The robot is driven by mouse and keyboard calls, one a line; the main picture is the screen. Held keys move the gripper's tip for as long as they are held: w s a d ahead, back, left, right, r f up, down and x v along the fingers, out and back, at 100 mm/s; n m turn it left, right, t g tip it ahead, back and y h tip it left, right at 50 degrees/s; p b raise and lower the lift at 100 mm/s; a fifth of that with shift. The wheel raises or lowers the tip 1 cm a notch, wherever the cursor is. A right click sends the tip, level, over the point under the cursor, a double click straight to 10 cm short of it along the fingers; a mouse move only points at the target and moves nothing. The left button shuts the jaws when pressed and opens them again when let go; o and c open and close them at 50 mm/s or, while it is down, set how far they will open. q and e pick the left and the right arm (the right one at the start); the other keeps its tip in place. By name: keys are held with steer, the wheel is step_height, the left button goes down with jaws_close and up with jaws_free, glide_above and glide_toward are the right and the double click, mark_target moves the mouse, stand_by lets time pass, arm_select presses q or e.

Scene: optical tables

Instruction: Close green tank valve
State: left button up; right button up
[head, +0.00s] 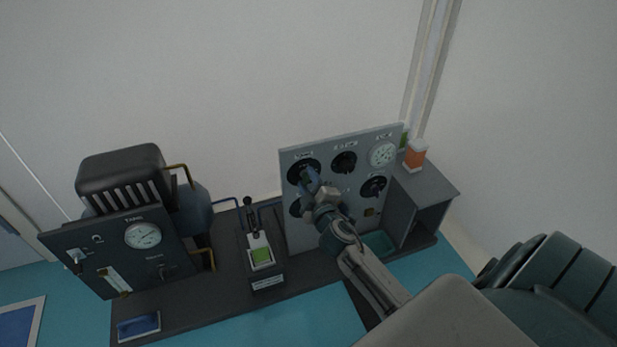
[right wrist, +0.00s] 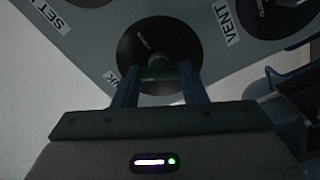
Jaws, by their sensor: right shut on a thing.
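The green valve handle (right wrist: 160,73) sits on a round black dial (right wrist: 135,45) on the grey panel in the right wrist view. In the head view the grey panel (head: 328,236) stands upright at the back of the bench. My right gripper (head: 308,178) is at the panel's upper left dial (head: 296,166) and partly covers it. In the right wrist view its two blue fingers (right wrist: 160,84) are on either side of the green handle, shut on it. A label by the dial is partly hidden. My left gripper is not in view.
Other black dials (head: 344,162) and a white gauge (head: 382,154) are on the same panel. A small lever unit (head: 268,283) and a dark panel marked TANK (head: 95,277) stand to the left. An orange-labelled jar (head: 415,156) stands on a grey box (head: 425,181) at right.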

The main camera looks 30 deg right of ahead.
steer(key=n+p, duration=0.1)
steer(key=n, duration=0.2)
steer(key=shift+f+n+p, duration=0.15)
steer(key=shift+n+p, duration=0.3)
steer(key=shift+n, duration=0.85)
steer(key=o, duration=1)
steer(key=shift+s, duration=0.1)
steer(key=v, duration=1)
steer(key=shift+s+a+b, duration=0.2)
steer(key=shift+s+b, duration=0.05)
steer(key=shift+b, duration=0.15)
